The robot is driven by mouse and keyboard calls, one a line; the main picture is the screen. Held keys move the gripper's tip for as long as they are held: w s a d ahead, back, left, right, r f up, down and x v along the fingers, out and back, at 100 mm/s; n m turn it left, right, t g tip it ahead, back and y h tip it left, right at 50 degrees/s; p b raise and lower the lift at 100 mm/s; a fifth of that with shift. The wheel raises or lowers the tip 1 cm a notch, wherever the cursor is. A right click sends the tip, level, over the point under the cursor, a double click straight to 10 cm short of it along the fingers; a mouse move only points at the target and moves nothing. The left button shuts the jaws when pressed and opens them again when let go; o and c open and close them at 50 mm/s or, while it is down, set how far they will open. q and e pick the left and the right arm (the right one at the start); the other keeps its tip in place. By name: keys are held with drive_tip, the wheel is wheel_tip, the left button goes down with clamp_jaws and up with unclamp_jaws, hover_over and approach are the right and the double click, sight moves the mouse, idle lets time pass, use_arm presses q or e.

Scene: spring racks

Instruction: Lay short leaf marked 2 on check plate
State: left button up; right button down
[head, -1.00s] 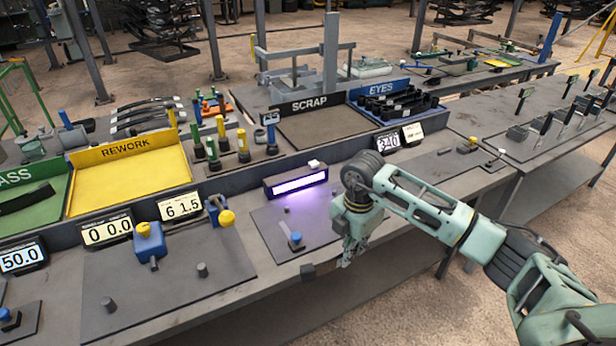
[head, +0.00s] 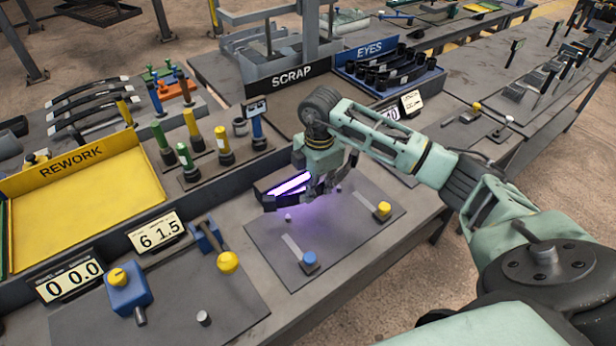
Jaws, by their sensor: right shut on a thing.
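My right gripper (head: 326,188) is shut on a dark, short strip (head: 269,204), which looks like the short leaf. Its left end sticks out past the jaws, in front of the glowing lamp; the rest is mostly hidden by the gripper. I cannot read a mark 2 on it. Below is a flat grey plate (head: 345,232), likely the check plate, with a blue knob (head: 309,259) at the front and a yellow knob (head: 384,209) at the right. The strip appears above the plate's back edge; I cannot tell whether it touches. My left gripper is not in view.
The lit lamp (head: 291,184) stands behind the plate, partly covered. The yellow REWORK tray (head: 85,210), capped posts (head: 193,130), SCRAP tray (head: 290,84) and blue EYES tray (head: 390,68) lie behind. A panel with readouts (head: 158,232) is at left. The plate's front is clear.

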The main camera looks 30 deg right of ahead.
drive_tip(key=f+b, duration=0.4)
drive_tip(key=f, duration=0.2)
drive_tip(key=shift+s+b, duration=0.2)
drive_tip(key=shift+b, duration=0.15)
drive_tip(key=shift+f+b, duration=0.4)
drive_tip(key=shift+f, duration=0.6)
use_arm(q)
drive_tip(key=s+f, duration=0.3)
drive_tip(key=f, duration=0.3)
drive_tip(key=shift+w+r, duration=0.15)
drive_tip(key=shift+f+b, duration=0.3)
drive_tip(key=shift+b, duration=0.05)
use_arm(e)
drive_tip(key=shift+w+a, duration=0.1)
drive_tip(key=shift+w, duration=0.5)
idle(0.4)
